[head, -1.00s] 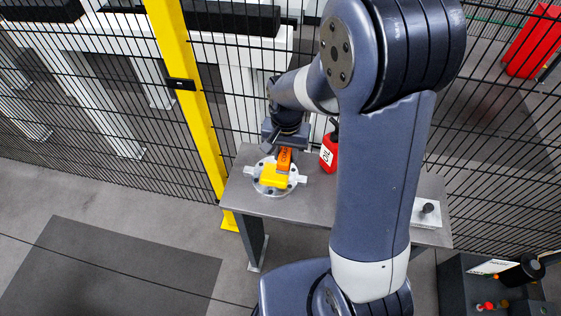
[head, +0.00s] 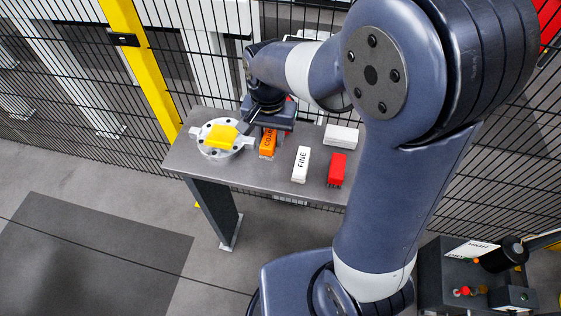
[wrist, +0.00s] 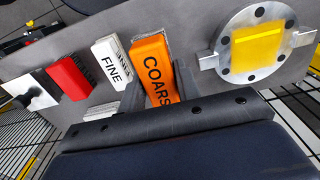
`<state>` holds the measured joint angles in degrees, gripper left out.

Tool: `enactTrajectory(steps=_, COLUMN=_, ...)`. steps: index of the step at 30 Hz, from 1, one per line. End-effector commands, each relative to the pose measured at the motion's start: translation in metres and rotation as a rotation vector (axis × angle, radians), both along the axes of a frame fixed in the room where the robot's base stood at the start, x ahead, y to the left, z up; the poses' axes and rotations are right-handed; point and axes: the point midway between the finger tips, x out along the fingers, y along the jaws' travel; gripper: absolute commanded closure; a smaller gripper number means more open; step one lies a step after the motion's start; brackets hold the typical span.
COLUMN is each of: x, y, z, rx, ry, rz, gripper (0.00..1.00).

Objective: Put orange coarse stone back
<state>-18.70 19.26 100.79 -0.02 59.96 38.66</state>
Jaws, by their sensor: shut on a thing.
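The orange coarse stone (head: 267,143) is a block with dark lettering. My gripper (wrist: 157,80) is shut on it, with a dark finger on each side in the wrist view, where the stone (wrist: 155,66) points away from the palm. In the head view the stone is at the table's left part, between the round metal disc (head: 206,147) and the white FINE stone (head: 300,165). I cannot tell whether its lower end touches the table. A yellow block (head: 221,136) lies on the disc; it also shows in the wrist view (wrist: 258,50).
A red block (head: 337,170) stands right of the FINE stone, and a white block (head: 341,135) lies behind. The grey table (head: 250,180) has a bare front strip. A black mesh fence and yellow post (head: 140,70) stand behind it.

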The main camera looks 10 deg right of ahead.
Motion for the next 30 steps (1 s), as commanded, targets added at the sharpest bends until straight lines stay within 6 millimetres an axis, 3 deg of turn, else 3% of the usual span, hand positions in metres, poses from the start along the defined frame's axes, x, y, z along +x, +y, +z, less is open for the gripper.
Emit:
enactTrajectory(steps=3, x=-0.001, y=0.000, z=-0.023, rx=-0.002, ry=0.006, rz=0.000, gripper=0.90)
enactTrajectory(steps=15, x=0.000, y=0.000, z=-0.071, rx=-0.002, ry=0.004, rz=0.000, gripper=0.90)
enactTrajectory(steps=29, x=0.000, y=0.000, z=-0.081, rx=0.000, ry=0.000, rz=0.000, gripper=0.90)
enactTrajectory(steps=30, x=0.000, y=0.000, z=-0.080, rx=0.000, ry=0.000, rz=0.000, gripper=0.66)
